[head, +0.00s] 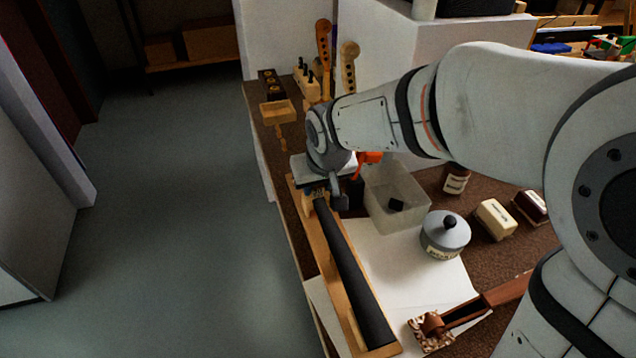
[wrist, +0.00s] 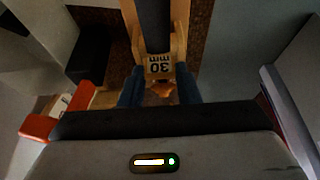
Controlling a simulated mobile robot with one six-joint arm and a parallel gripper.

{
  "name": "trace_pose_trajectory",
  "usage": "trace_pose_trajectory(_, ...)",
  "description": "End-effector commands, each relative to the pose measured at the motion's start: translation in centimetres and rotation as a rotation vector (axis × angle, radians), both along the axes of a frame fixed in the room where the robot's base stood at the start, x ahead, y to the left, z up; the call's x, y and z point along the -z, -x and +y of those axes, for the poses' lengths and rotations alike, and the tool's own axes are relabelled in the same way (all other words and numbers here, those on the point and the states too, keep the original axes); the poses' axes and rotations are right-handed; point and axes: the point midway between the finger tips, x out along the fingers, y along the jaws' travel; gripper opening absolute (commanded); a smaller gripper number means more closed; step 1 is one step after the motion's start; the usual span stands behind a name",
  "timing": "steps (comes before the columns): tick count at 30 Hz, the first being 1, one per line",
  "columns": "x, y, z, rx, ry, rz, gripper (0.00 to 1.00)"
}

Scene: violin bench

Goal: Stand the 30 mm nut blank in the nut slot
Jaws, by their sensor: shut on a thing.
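The nut blank (wrist: 158,67), a small pale block marked "30 mm", sits between the two blue fingers of my gripper (wrist: 159,84) in the wrist view. My gripper (head: 318,193) is shut on it and points down at the far end of the black fingerboard (head: 352,275), which lies in a long wooden cradle (head: 316,237). In the wrist view the blank is at the near end of the dark fingerboard (wrist: 155,25), between the cradle's wooden sides. The nut slot is hidden by the blank and fingers. I cannot tell whether the blank is seated.
Right of the cradle stand a clear bin (head: 395,200) with a dark block and a lidded grey pot (head: 446,235). A shallow wooden tray (head: 278,112) sits farther back.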

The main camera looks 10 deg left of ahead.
Motion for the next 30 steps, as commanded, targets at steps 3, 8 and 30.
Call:
trace_pose_trajectory(3,0.48,0.01,0.0,0.0,0.001,0.001,0.09)
trace_pose_trajectory(8,0.82,0.0,-0.01,0.0,0.0,0.0,0.09)
trace_pose_trajectory(30,0.76,0.0,-0.02,0.0,0.0,0.0,0.4)
